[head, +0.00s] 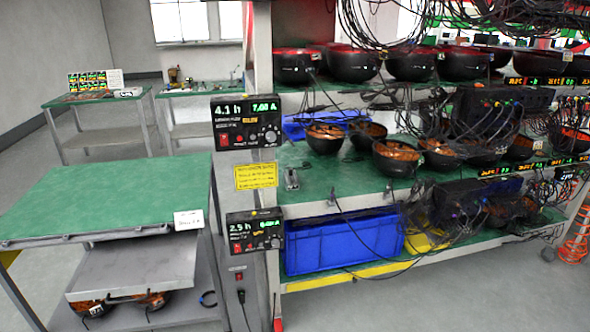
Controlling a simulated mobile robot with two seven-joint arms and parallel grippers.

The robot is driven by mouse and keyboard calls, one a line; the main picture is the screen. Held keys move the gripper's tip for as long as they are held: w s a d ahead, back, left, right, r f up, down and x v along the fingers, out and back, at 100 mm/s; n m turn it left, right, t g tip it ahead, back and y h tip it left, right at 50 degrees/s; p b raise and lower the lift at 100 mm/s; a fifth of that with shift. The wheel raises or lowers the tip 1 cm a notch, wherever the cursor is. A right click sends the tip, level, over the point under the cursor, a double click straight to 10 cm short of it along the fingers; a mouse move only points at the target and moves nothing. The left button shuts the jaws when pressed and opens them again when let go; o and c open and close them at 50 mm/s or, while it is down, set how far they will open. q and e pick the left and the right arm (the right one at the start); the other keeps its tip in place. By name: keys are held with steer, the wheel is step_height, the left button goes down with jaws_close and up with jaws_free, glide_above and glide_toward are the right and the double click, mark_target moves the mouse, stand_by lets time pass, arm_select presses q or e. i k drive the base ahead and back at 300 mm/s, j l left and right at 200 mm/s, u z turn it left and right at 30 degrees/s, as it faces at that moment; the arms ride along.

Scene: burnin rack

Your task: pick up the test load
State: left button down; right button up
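I cannot tell for sure which thing is the test load. A small grey metal piece (291,180) stands on the green middle shelf (330,195) of the rack, near its left end. Several black bowl-shaped units with orange-brown insides, such as this bowl unit (324,138), sit on the same shelf with cables running among them. Neither of my grippers shows in the head view.
Lit display boxes (246,123) are fixed to the rack post. A blue crate (345,243) sits on the bottom shelf. Cables hang across the rack. Floor shows at front right.

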mark_target(290, 179)
steer(key=i+l+u, duration=0.15)
steer(key=i+l, duration=0.95)
